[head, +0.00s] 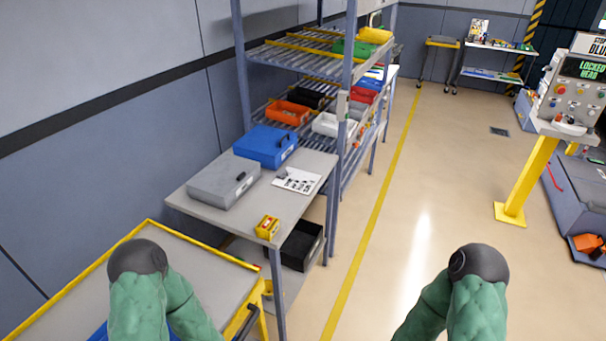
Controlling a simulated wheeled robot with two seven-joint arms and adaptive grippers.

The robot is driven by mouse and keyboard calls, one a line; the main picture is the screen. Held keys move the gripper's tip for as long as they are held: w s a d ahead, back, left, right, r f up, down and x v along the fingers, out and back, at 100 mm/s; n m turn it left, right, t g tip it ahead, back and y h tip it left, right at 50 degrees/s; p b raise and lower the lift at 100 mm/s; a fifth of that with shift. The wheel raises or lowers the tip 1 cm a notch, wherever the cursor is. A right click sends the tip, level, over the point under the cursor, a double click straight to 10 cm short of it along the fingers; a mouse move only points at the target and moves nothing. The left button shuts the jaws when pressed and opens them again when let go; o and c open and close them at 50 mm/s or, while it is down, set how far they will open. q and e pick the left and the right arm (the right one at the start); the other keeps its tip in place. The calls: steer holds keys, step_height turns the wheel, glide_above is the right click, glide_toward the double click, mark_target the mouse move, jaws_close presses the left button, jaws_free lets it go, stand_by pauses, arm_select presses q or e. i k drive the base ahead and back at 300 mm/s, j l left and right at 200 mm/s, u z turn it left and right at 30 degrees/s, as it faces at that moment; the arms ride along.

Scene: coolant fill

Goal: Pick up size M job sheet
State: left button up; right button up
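A white printed sheet (297,180) lies flat on the grey table (248,207) beside the shelf rack. It has dark pictures or print on it, too small to read, so I cannot tell its size mark. It looks like a job sheet and lies near the table's right edge. My two green arms rise from the bottom of the head view, with dark rounded joints at their tops. Neither gripper shows. Both arms are apart from the sheet and nearer to me.
On the table are a grey case (223,180), a blue case (264,146) and a small yellow box (267,227). A black bin (302,246) sits below. A yellow-edged cart (215,262) stands at left. The rack (347,70) rises behind. The floor to the right is clear up to a control panel (576,95).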

mark_target(290, 179)
steer(key=i+l, duration=1.45)
steer(key=i, duration=0.2)
steer(key=i+l+u, duration=0.25)
steer(key=u, duration=0.2)
steer(key=i+l+u, duration=0.2)
steer(key=u, duration=0.2)
steer(key=i+l+u, duration=0.1)
steer(key=l+u, duration=0.35)
